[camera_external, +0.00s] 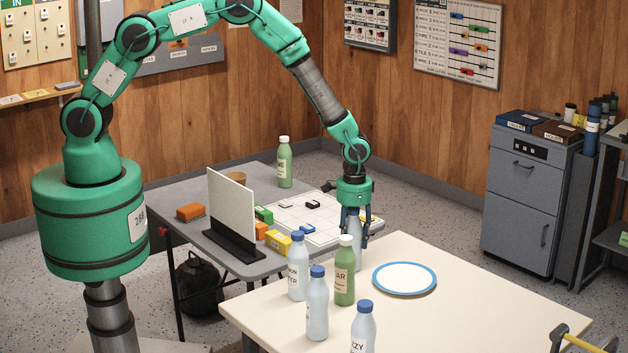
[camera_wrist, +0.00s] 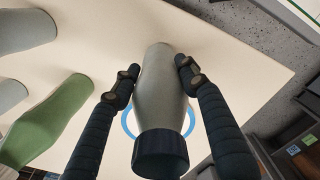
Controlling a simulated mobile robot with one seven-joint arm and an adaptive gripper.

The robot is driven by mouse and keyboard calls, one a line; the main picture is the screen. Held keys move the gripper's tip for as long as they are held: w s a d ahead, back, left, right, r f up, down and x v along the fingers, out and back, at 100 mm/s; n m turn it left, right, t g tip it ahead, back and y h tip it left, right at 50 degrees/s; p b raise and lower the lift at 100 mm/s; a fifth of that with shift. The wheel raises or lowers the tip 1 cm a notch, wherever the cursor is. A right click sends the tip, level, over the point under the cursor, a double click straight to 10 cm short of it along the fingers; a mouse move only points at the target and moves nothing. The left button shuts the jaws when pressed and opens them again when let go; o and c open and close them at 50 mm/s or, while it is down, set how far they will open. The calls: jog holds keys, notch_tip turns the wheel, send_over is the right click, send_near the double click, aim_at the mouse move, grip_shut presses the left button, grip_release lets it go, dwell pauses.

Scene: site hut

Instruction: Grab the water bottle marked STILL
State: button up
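My gripper (camera_external: 356,226) points down over a pale, clear bottle (camera_external: 357,256) that stands upright by the far edge of the cream table. In the wrist view, its dark blue cap (camera_wrist: 160,156) is nearest the camera, and its body (camera_wrist: 159,92) lies between my two fingers (camera_wrist: 157,72). The fingers look open, one on each side, very close to the bottle; firm contact is not clear. No label shows on this bottle. One (camera_external: 297,268) has a label ending "TER", and one (camera_external: 363,328) reads "ZZY". No "STILL" is legible.
A green bottle (camera_external: 345,272) marked "AR" stands close left of the bottle at my gripper. A blue-rimmed plate (camera_external: 404,278) lies to its right. A grey table behind holds a white upright panel (camera_external: 232,207) and another green bottle (camera_external: 284,165).

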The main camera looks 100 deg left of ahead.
aim_at(350, 227)
grip_shut()
jog(key=shift+r, duration=0.2)
jog(key=shift+r, duration=0.5)
jog(key=shift+s+d+r, duration=0.1)
jog(key=shift+s+r, duration=0.15)
jog(key=shift+r, duration=0.35)
jog(key=shift+s+r, duration=0.2)
jog(key=shift+r, duration=0.35)
jog(key=s+d+r, duration=0.1)
jog(key=s+d, duration=0.1)
jog(key=s, duration=1.3)
jog(key=shift+d+r, duration=0.15)
jog(key=shift+d, duration=0.1)
jog(key=shift+w, duration=0.2)
